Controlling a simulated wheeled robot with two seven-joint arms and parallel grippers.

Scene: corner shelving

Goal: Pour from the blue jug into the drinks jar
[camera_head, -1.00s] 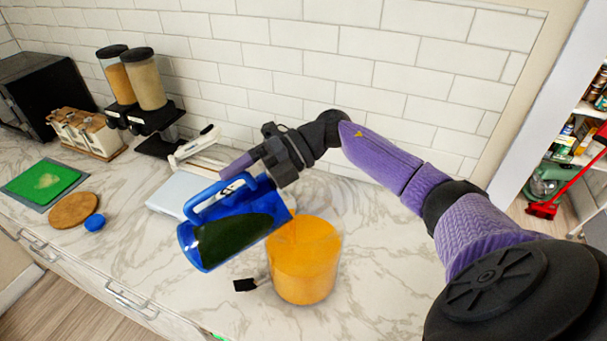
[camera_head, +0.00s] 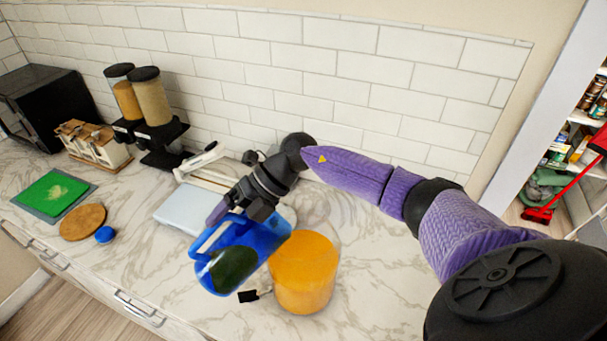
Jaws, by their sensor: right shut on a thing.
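The blue jug (camera_head: 268,233) has a dark window in its side and hangs tilted just left of the drinks jar. My right gripper (camera_head: 232,205) is shut on the jug's handle, above and behind its body. The drinks jar (camera_head: 304,275) is a wide cylinder that looks orange with its contents, upright on the marble counter, with a black tap (camera_head: 249,296) at its lower left. The jug's upper right end is close to the jar's rim. No stream shows between them. I cannot tell whether they touch. My left gripper is not in view.
A white slicer-like device (camera_head: 178,208) stands behind the jug. A round wooden board (camera_head: 82,222), a blue cap (camera_head: 105,234) and a green board (camera_head: 54,193) lie at left. Two dispensers (camera_head: 150,97) stand by the tiled wall. Counter right of the jar is clear.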

